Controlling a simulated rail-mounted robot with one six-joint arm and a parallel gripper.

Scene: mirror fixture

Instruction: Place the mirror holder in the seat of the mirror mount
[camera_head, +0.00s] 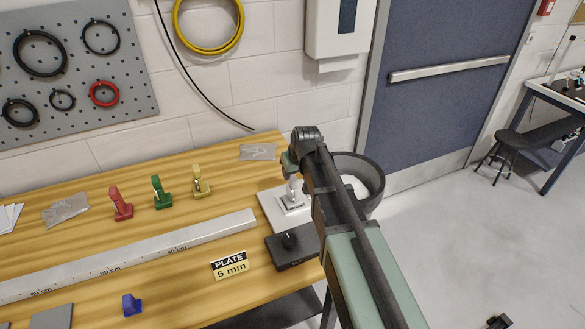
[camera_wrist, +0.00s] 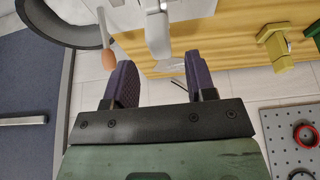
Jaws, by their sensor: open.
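A white plate (camera_head: 270,207) lies at the right end of the wooden bench and carries a small silver-white fixture (camera_head: 291,200), which looks like the mirror mount. It is partly hidden by my arm. In the wrist view the fixture (camera_wrist: 158,35) stands beyond my fingers, near the gap between them. Beside it a thin rod with an orange-brown tip (camera_wrist: 108,58) shows; I cannot tell whether this belongs to the mirror holder. My gripper (camera_wrist: 162,80) is open, with nothing between its two dark pads. In the head view my arm hides the fingers.
Red (camera_head: 120,204), green (camera_head: 161,192) and yellow (camera_head: 200,182) clamp-like pieces stand left of the plate. A long ruler bar (camera_head: 130,258), a black box (camera_head: 287,250) and a "PLATE 5 mm" sign (camera_head: 230,265) lie nearby. A dark round bin (camera_head: 372,180) stands right of the bench.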

